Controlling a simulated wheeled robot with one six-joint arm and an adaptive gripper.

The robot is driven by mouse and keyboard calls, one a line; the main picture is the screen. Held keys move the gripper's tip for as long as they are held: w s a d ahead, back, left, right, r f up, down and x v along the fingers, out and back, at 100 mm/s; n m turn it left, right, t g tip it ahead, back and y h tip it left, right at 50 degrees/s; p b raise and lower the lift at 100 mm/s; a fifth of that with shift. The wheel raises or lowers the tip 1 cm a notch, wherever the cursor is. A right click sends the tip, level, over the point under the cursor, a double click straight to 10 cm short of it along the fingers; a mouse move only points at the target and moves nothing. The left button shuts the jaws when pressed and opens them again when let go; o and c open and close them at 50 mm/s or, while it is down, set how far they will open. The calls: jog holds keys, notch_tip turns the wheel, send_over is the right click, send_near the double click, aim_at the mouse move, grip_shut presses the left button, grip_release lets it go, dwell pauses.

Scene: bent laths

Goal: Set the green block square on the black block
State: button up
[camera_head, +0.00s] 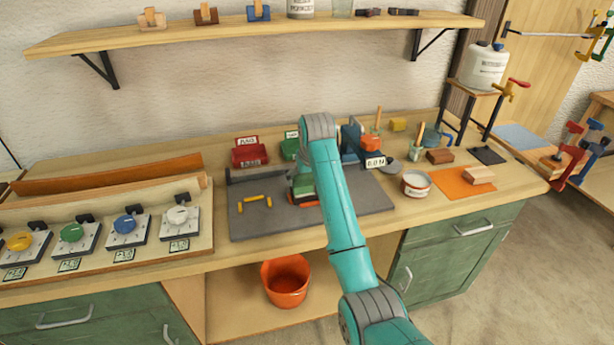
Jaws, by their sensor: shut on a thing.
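My gripper (302,178) is low over the grey mat (366,198), at the end of my teal arm. It is shut on the green block (304,188), which shows as a small green patch beside my arm. My arm hides the right side of the block and much of the jaws. A dark shape close under the green block may be the black block, but I cannot tell it from the gripper's dark parts. I cannot tell whether the two touch or are square. An orange piece (303,204) lies low at the same spot.
Small yellow pieces (255,198) lie left on the mat. Behind stand a red bin (249,156) and a green bin (289,149). A knob panel (106,239) is at left. A white tin (415,183) and an orange sheet (452,186) are right. The mat's front is clear.

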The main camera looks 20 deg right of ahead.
jog(key=shift+f, duration=0.55)
jog(key=o, duration=0.8)
